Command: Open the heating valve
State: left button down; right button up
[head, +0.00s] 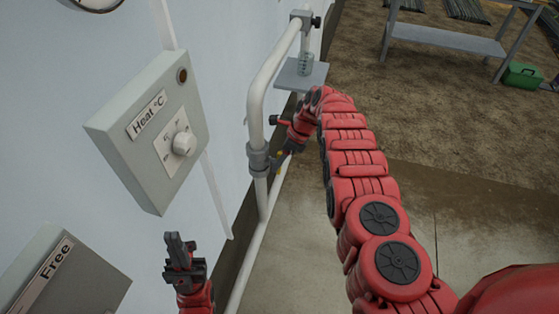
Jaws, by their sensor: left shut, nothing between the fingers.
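A white pipe (254,110) runs down along the wall, with a grey fitting (258,158) on it. I take this fitting to be part of the heating valve, but I cannot make out a handle for sure. My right gripper (279,166) is beside the fitting, at the end of the red arm. Its fingers are small and dark, and I cannot tell whether they touch the fitting. My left gripper (178,244) is shut and empty, pointing up below the grey "Heat °C" box (120,165) and apart from it. The box has a white dial (184,143).
A grey box labelled "Free" (85,285) is at the lower left. A small shelf (300,76) with a glass beaker (305,63) sits by the upper pipe. A grey table (448,40) and a green case (522,76) stand far right. Open floor lies between.

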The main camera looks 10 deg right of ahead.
grip_shut()
jog(key=t+p, duration=0.1)
jog(key=p, duration=0.4)
jog(key=shift+s+a+r+p, duration=0.1)
jog(key=shift+r+p, duration=0.2)
jog(key=shift+r, duration=0.1)
jog(key=shift+f+t+h+p, duration=0.3)
jog(key=shift+f+t+p, duration=0.05)
jog(key=shift+t+p, duration=0.1)
jog(key=shift+o, duration=0.3)
grip_release()
